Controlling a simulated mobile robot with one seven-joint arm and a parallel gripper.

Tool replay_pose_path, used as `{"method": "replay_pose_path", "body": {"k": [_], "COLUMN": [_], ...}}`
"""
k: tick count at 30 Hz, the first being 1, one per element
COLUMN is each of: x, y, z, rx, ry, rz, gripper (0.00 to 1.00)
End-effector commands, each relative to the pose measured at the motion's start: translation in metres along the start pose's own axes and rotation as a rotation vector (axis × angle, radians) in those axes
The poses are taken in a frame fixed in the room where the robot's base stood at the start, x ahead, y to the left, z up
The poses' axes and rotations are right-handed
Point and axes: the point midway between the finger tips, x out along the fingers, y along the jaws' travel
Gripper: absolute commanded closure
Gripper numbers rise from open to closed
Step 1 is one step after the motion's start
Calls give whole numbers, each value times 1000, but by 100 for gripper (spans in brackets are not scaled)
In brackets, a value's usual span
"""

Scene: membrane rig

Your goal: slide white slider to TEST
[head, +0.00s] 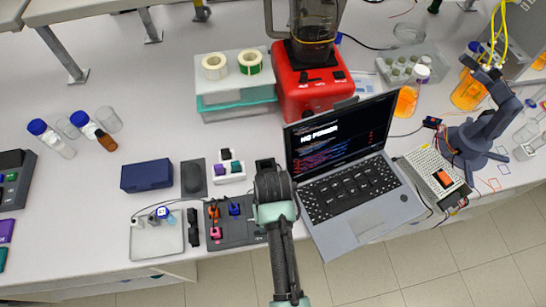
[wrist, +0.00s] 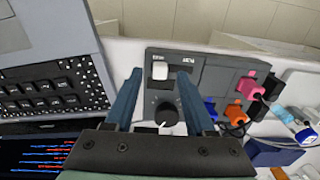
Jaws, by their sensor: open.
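The white slider (wrist: 159,70) stands on a dark grey control panel (wrist: 215,72), near the panel's left end in the wrist view. Small white lettering is printed beside it, too blurred to read surely. My gripper (wrist: 160,75) is open, with its two blue fingers apart. In that view the fingertips appear on either side of the slider; I cannot tell whether they touch it or are above it. In the head view, my arm hides the slider and the right part of the panel (head: 228,240). My gripper's fingertips are hidden there too.
A black knob (wrist: 166,112) sits between my fingers, close to the slider. Pink (wrist: 257,84), orange (wrist: 236,114) and blue plugs crowd the panel's other end. An open laptop (head: 365,215) stands close beside the panel. A red blender (head: 310,85) is farther back.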

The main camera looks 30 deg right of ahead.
Motion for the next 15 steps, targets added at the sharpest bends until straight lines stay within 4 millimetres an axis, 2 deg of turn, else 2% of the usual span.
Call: {"method": "replay_pose_path", "body": {"k": [6,15], "x": [18,21], "y": [0,0], "z": [0,-1], "rx": [0,0], "ry": [1,3], "rz": [0,0], "gripper": [45,45]}}
